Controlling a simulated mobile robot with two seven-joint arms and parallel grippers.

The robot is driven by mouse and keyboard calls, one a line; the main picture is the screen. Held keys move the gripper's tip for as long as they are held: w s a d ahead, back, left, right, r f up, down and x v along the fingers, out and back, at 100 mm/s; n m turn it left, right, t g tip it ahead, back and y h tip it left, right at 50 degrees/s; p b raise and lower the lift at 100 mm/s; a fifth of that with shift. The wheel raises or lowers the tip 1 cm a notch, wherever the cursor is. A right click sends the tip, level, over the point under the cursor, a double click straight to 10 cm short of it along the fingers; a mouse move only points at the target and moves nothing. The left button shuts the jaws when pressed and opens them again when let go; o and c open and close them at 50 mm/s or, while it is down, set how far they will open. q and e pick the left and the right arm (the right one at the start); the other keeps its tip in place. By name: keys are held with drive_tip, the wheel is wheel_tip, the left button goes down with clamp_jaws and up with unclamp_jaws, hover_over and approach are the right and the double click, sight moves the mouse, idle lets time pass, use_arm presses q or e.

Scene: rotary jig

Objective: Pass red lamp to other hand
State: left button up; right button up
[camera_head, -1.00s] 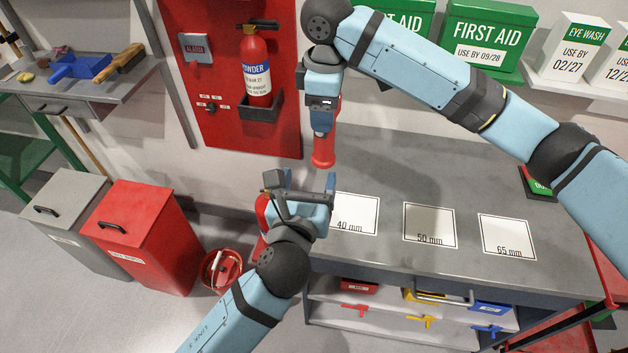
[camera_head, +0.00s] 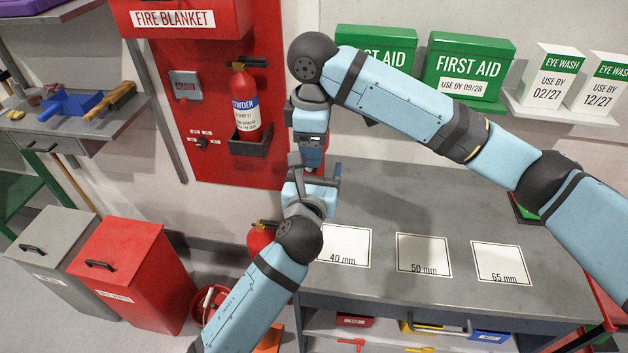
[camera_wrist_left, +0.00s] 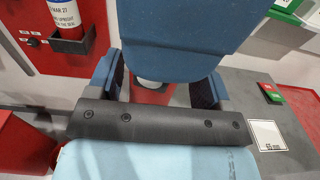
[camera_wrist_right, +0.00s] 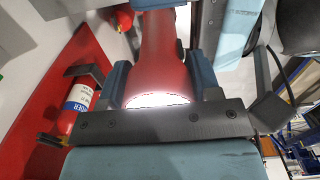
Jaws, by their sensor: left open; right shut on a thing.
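My right gripper (camera_head: 312,138) points down above the back left of the workbench. It is shut on the red lamp (camera_head: 313,158), which hangs below it, mostly hidden in the head view. In the right wrist view, the lamp (camera_wrist_right: 165,55) sits between the fingers, its glowing white end close to the palm and its red body reaching away. My left gripper (camera_head: 316,174) is directly below the right one, pointing up. It is open, with a finger on either side of the lamp's lower part. The left wrist view shows red lamp body (camera_wrist_left: 150,94) between the fingers with gaps beside it.
The grey workbench (camera_head: 400,200) carries white squares marked 40 mm (camera_head: 344,246), 50 mm (camera_head: 423,254) and 65 mm (camera_head: 501,262). A fire extinguisher (camera_head: 245,100) hangs on the red panel behind. Red (camera_head: 130,270) and grey (camera_head: 50,250) bins stand left.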

use_arm(q)
drive_tip(key=c, duration=1.1)
use_arm(e)
drive_tip(key=o, duration=1.1)
drive_tip(key=shift+c, duration=0.2)
